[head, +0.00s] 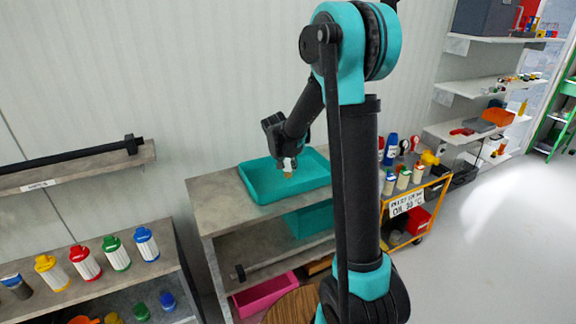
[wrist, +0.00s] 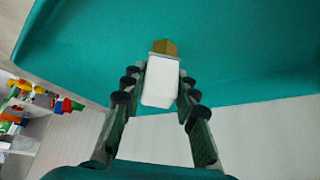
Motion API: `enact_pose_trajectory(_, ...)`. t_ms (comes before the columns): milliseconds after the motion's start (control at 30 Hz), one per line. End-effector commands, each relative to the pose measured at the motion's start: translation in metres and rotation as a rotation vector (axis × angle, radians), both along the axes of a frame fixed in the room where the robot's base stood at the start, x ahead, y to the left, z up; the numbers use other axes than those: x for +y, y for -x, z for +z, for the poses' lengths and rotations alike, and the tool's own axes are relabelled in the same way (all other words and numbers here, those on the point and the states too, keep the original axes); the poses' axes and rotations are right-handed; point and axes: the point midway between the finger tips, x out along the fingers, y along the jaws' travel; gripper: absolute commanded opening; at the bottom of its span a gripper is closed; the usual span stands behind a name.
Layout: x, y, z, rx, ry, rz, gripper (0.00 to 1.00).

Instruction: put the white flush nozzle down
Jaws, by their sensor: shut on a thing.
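My gripper (head: 284,160) is over the teal tray (head: 258,187) on the grey bench. It is shut on the white flush nozzle (wrist: 160,84), with a finger on each side of its white body. The nozzle's brass-coloured tip points away from my palm, toward the tray. In the head view the nozzle (head: 287,164) is small, and its tip shows just below the fingers. The tray (wrist: 235,50) fills the upper part of the wrist view. I cannot tell whether the tip touches the tray floor.
The visible tray floor around the nozzle looks empty. The bench (head: 213,190) has bare surface left of the tray. A shelf with several coloured-cap canisters (head: 85,262) stands at left. An orange cart (head: 412,208) with bottles stands at right. A pink bin (head: 263,297) sits low under the bench.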

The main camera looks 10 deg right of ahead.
Motion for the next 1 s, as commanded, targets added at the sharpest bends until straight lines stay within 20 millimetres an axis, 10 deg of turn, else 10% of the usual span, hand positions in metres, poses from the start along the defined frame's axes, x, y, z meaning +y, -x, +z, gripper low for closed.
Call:
enact_pose_trajectory(67, 0.0, 0.0, -0.002, 0.0, 0.0, 0.0, 0.0)
enact_pose_trajectory(100, 0.0, 0.0, -0.002, 0.0, 0.0, 0.0, 0.31)
enact_pose_trajectory(267, 0.0, 0.0, -0.002, 0.0, 0.0, 0.0, 0.49)
enact_pose_trajectory(667, 0.001, 0.002, 0.004, 0.0, 0.0, 0.0, 0.49)
enact_pose_trajectory(1000, 0.014, 0.027, 0.052, 0.0, 0.0, 0.002, 0.49)
